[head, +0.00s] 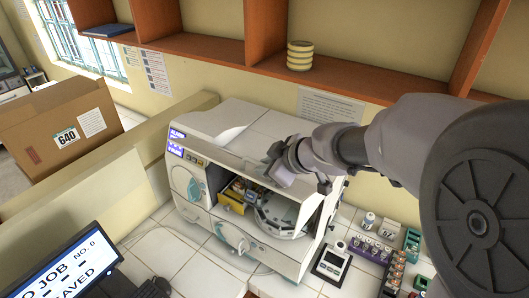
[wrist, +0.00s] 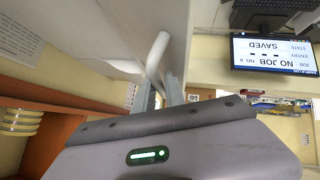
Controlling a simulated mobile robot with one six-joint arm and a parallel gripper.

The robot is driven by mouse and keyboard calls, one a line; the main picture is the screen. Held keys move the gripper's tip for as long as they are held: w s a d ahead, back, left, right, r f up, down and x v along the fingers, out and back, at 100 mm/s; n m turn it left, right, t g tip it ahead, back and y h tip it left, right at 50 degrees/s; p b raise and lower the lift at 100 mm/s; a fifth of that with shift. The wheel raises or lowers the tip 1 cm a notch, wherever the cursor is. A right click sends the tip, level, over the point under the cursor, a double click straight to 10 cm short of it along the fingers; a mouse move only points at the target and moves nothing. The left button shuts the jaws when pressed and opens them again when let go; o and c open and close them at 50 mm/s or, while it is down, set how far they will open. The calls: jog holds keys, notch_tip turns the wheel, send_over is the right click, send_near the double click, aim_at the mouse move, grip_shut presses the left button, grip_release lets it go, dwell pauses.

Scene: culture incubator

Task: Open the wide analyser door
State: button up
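The white analyser (head: 222,205) stands on the tiled bench in the middle of the head view. Its wide door (wrist: 115,25) is raised; in the wrist view it is a pale panel with a white bar handle (wrist: 158,50). Below it the front bay is uncovered, showing a yellow part (head: 232,198) and a round carousel (head: 280,218). My gripper (head: 276,164) is above the bay at the raised door. In the wrist view my gripper's fingers (wrist: 161,92) lie on both sides of the handle and appear closed on it. Their exact contact is partly hidden.
A wooden shelf (head: 225,48) runs above the analyser, with a striped stack (head: 300,56) on it. Vial racks (head: 370,248) and a small meter (head: 331,264) stand to the right. A monitor (head: 66,262) is at lower left, a cardboard box (head: 60,125) behind the low wall.

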jog(key=shift+o, duration=1.2)
jog(key=shift+w+a, duration=0.1)
jog(key=shift+w, duration=0.05)
jog(key=v, duration=1.7)
jog(key=shift+r, duration=0.15)
